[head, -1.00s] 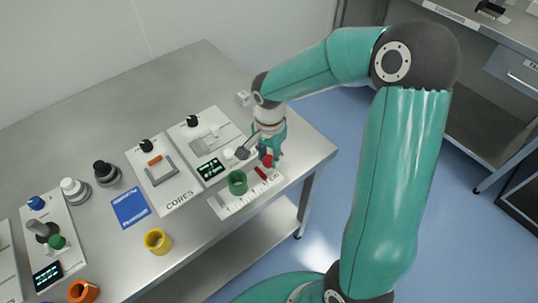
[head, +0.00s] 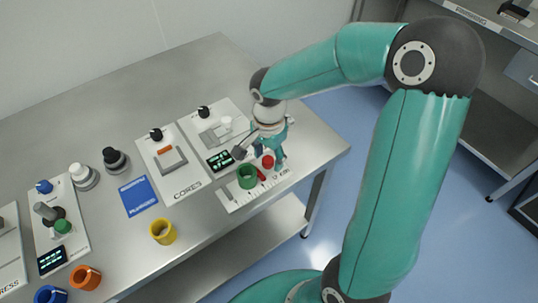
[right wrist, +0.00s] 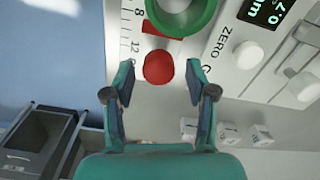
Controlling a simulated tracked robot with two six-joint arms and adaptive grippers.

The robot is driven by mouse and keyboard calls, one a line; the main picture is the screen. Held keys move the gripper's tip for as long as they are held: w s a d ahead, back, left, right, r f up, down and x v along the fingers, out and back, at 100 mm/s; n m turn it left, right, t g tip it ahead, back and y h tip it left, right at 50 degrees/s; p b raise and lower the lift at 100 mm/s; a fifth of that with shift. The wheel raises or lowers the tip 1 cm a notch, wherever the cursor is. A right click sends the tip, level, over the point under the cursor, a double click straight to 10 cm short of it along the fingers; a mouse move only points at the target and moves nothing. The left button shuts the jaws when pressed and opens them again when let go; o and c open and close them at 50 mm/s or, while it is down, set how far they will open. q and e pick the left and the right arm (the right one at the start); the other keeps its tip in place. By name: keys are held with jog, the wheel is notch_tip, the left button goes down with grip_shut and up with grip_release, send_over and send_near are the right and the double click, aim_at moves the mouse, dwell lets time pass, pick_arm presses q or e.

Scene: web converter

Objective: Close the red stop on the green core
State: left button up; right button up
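The green core (head: 247,177) is a ring standing on the white scale plate (head: 232,198) at the table's right end. The red stop (head: 262,174) is a red block with a round red knob (head: 267,162) on the same plate. In the right wrist view the stop (right wrist: 150,28) lies right against the rim of the green core (right wrist: 182,14); whether they touch I cannot tell. My right gripper (head: 274,158) is above the plate's right end. In the right wrist view my right gripper (right wrist: 159,75) is open, fingers either side of the knob (right wrist: 158,67) with gaps. My left gripper is not in view.
A display (head: 220,161) and a white unit with a black knob (head: 204,112) stand behind the core. A yellow ring (head: 163,231) and blue card (head: 138,196) lie further left. The table's front edge is close to the plate.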

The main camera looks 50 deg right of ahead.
aim_at(269, 158)
notch_tip(269, 158, up, 12)
dwell(0.7)
